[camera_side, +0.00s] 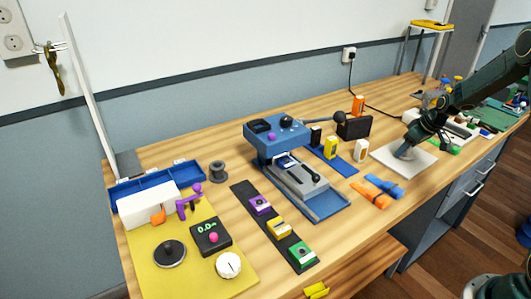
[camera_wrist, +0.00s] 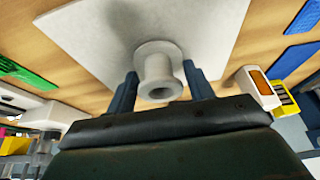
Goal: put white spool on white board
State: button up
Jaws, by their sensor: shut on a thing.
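The white spool (camera_wrist: 158,68) is between my gripper's two blue fingers in the wrist view, with its round flanged end facing the camera. My gripper (camera_wrist: 160,86) is shut on it. The white board (camera_wrist: 85,35) lies flat on the bench behind the spool; in the side view the board (camera_side: 385,156) is at the right. There my gripper (camera_side: 407,148) is low over the board's middle, and the spool (camera_side: 404,154) shows pale under the fingers. Whether the spool touches the board or hangs just above it, I cannot tell.
A grey spool (camera_side: 218,172) stands by the blue tray at left. Orange (camera_side: 370,195) and blue (camera_side: 385,185) straps lie in front of the board. A white and orange block (camera_side: 360,150) stands left of it. A green piece (camera_wrist: 25,72) lies nearby.

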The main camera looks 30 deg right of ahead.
jog(key=shift+f, duration=0.15)
jog(key=o, duration=1)
jog(key=shift+c, duration=0.2)
jog(key=v, duration=1.2)
